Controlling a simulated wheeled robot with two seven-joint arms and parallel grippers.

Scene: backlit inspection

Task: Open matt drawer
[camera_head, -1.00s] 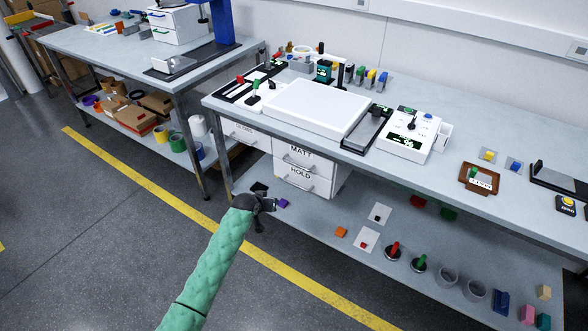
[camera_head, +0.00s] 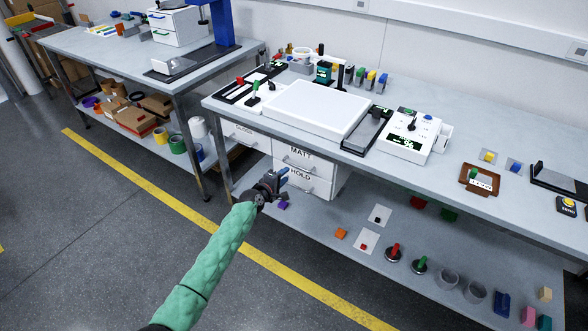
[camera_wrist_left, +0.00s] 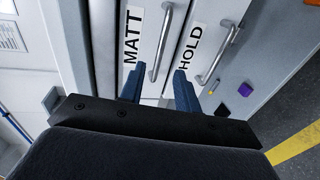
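The matt drawer (camera_head: 318,164) is in the white drawer unit under the bench and looks closed. Its white front bears a MATT label and a metal bar handle, and it also shows in the left wrist view (camera_wrist_left: 145,13). My left gripper (camera_head: 281,176) is in front of the unit's left side. In the left wrist view its blue fingers (camera_wrist_left: 158,88) are apart with nothing between the tips. The lower end of the matt handle (camera_wrist_left: 162,45) appears between them, but I cannot tell whether they touch it. My right gripper is not in view.
The hold drawer (camera_head: 317,187) sits directly below the matt drawer, with its own handle (camera_wrist_left: 212,60). A drawer labelled GLOSS (camera_head: 236,137) is to the left. The lower shelf (camera_head: 330,259) holds small blocks and buttons. The floor in front is clear.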

